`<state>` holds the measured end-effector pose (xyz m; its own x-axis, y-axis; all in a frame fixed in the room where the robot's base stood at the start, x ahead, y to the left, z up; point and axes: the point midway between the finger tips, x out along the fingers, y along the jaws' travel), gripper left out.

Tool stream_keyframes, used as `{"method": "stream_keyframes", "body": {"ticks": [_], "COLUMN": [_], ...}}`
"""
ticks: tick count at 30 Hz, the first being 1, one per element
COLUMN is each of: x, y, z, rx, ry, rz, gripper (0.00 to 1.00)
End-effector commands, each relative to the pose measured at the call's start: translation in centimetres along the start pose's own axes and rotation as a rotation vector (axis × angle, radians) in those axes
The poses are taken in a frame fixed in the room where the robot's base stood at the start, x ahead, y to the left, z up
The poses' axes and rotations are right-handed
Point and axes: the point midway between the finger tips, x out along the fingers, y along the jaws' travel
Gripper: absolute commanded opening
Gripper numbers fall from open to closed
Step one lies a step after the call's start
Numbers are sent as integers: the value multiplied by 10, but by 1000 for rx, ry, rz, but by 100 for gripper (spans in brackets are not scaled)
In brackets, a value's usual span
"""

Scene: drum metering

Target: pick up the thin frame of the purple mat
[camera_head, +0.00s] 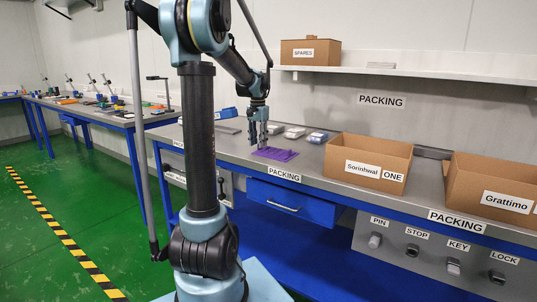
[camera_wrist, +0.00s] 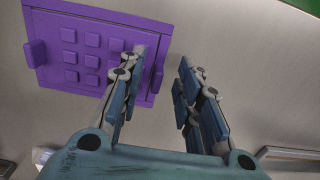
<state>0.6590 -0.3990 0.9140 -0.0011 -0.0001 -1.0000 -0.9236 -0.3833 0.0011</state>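The purple mat (camera_head: 283,155) lies flat on the grey packing bench, below my gripper (camera_head: 258,146). In the wrist view the mat (camera_wrist: 98,24) fills the upper left. It has rows of raised square pads, a thin rim as its frame (camera_wrist: 96,88), and a raised tab on its left and right sides. My gripper (camera_wrist: 163,58) is open and empty. Its left finger overlaps the mat's right part in the picture, and its right finger is over bare bench. I cannot tell whether a finger touches the mat. The left finger hides part of the mat's right side.
Several small packets (camera_head: 295,132) lie behind the mat. An open cardboard box labelled Sorinhwal ONE (camera_head: 345,169) stands to the right, with another labelled Grattimo (camera_head: 480,195) beyond it. A shelf (camera_head: 430,78) runs above. Bare bench (camera_head: 225,146) shows left of the mat.

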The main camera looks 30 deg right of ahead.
Motion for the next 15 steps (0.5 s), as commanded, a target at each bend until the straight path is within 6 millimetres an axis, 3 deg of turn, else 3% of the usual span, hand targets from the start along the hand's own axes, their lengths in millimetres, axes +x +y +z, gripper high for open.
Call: {"method": "stream_keyframes", "body": {"ticks": [11,15], "x": [10,10], "y": [0,0], "z": [0,0], "rx": [0,0], "ry": [0,0], "rz": [0,0], "gripper": [32,0]}}
